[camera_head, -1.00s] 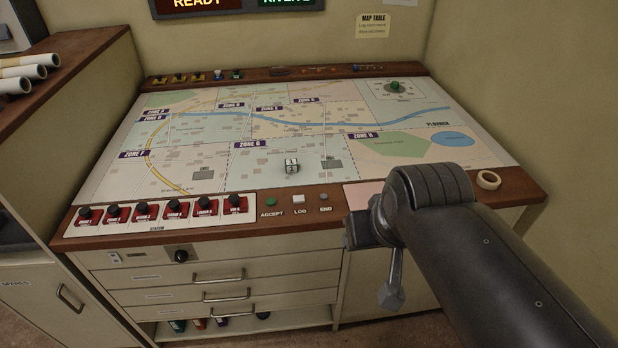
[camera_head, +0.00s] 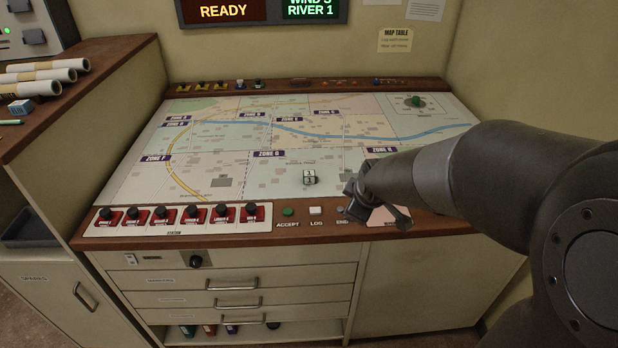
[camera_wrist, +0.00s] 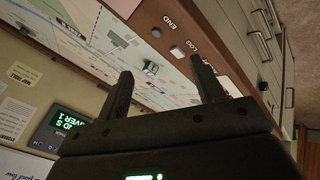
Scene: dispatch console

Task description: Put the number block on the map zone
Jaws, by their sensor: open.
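The map (camera_head: 260,190) is a printed sheet on the table with labelled zones. My gripper (camera_head: 375,205) is right of the block, over the table's front part, apart from it; its fingers are small here. In the wrist view my gripper (camera_wrist: 160,88) shows two dark fingers spread apart with nothing between them.
Red station switches (camera_head: 185,215) and the accept button (camera_head: 288,211) line the front edge. A row of small knobs (camera_head: 220,86) stands along the back edge. Paper rolls (camera_head: 40,78) lie on the left cabinet. The left half of the map is clear.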

